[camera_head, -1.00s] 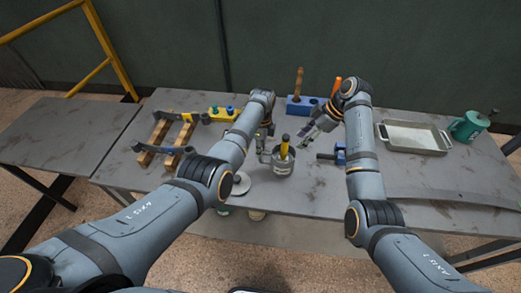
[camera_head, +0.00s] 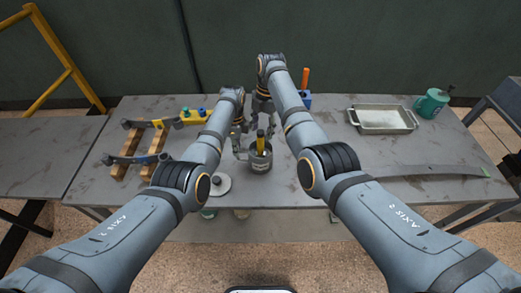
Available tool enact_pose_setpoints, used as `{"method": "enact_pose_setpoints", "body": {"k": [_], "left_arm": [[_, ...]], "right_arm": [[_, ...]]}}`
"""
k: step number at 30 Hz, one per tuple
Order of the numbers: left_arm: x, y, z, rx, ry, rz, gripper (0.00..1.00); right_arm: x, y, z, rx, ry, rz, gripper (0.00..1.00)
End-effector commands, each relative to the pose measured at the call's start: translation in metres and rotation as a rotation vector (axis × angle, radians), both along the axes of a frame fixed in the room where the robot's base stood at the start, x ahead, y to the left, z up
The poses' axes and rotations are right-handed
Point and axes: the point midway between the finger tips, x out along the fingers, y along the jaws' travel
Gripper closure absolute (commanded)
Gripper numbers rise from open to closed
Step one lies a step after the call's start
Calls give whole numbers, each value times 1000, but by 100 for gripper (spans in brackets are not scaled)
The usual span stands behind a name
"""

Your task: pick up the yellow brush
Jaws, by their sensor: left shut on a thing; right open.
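The yellow brush (camera_head: 261,138) stands upright in a grey metal pot (camera_head: 261,161); its yellow handle with a dark lower part shows above the rim. My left gripper (camera_head: 242,152) is at the pot's left side, shut on the pot, though the exact contact is small and hard to see. My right gripper (camera_head: 262,118) is open, pointing down just above and behind the brush handle. It seems apart from the brush, and its fingertips are partly unclear.
A grey tray (camera_head: 382,119) and a green mug (camera_head: 431,103) stand at right. A round lid (camera_head: 217,186) lies near the front edge. An orange handle (camera_head: 305,78) rises behind my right arm. A long flat spring (camera_head: 430,170) lies front right.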

Motion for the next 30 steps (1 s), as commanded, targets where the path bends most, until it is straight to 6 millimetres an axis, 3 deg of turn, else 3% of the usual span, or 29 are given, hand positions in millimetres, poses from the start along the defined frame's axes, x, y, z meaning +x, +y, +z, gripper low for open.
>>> {"method": "enact_pose_setpoints", "body": {"k": [5, 12, 21, 30], "left_arm": [[0, 0, 0, -1, -1, 0, 100], [0, 0, 1, -1, -1, 0, 100], [0, 0, 1, -1, -1, 0, 100], [0, 0, 1, -1, -1, 0, 100]], "right_arm": [[-2, 1, -10, 1, 0, -1, 49], [-8, 4, -49, 1, 2, -1, 49], [-8, 5, -55, 2, 0, -2, 51], [-8, 5, -55, 2, 0, -2, 92]]}}
